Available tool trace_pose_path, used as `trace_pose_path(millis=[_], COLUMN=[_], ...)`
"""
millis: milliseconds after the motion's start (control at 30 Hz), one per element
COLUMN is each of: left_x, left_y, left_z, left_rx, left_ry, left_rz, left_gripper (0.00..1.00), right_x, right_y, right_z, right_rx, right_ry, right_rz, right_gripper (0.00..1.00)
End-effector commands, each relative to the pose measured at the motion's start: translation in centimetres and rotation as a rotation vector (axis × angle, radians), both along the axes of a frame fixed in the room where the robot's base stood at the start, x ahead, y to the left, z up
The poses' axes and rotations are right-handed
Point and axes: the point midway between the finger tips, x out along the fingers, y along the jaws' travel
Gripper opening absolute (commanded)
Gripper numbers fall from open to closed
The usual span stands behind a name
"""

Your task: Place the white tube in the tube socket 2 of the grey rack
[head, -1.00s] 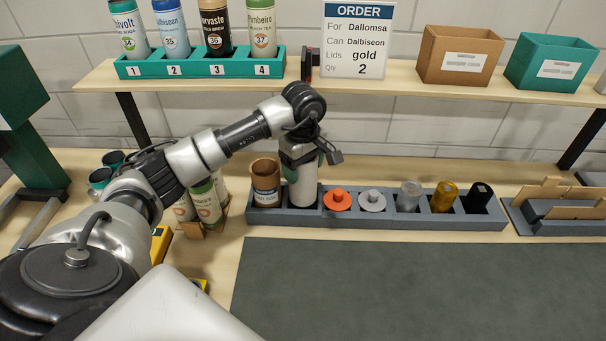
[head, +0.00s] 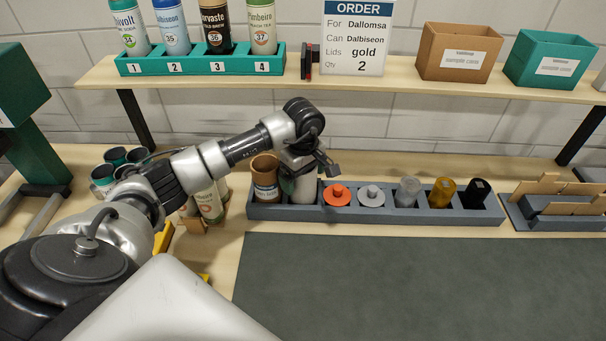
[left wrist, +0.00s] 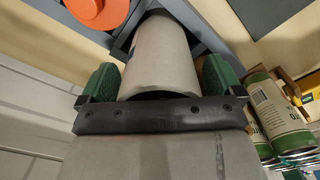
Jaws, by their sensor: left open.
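The white tube (head: 304,190) stands in the second socket from the left of the grey rack (head: 350,214), right of a brown canister and left of an orange lid. My left gripper (head: 302,180) is over its upper part. In the left wrist view the tube (left wrist: 162,55) lies between the green finger pads of my left gripper (left wrist: 160,76), with a narrow gap at each side. The gripper is open. The tube's foot is hidden in the socket. My right gripper is not in view.
The brown canister (head: 265,182) stands close to the left of my gripper. The orange lid (head: 337,195) and a grey lid (head: 371,196) sit to the right. Several cans (head: 207,203) stand left of the rack. The dark mat (head: 420,285) in front is clear.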

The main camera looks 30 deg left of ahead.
Motion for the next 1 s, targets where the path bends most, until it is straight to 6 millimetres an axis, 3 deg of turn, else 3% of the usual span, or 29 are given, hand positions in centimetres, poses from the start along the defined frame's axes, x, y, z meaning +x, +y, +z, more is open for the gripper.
trace_pose_path(millis=[267, 700, 1000], left_x=[0.1, 0.1, 0.0], left_y=[0.0, 0.0, 0.0], left_z=[0.8, 9.5, 12.3], left_rx=[0.0, 0.0, 0.0], left_ry=[-0.003, -0.005, -0.001], left_rz=[0.0, -0.001, 0.0], left_gripper=[0.95, 0.95, 0.95], right_x=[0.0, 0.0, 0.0], right_y=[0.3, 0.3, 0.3], right_z=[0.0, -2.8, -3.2], right_rx=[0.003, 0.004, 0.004], right_ry=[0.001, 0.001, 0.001], right_rz=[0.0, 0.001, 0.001], right_gripper=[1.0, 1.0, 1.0])
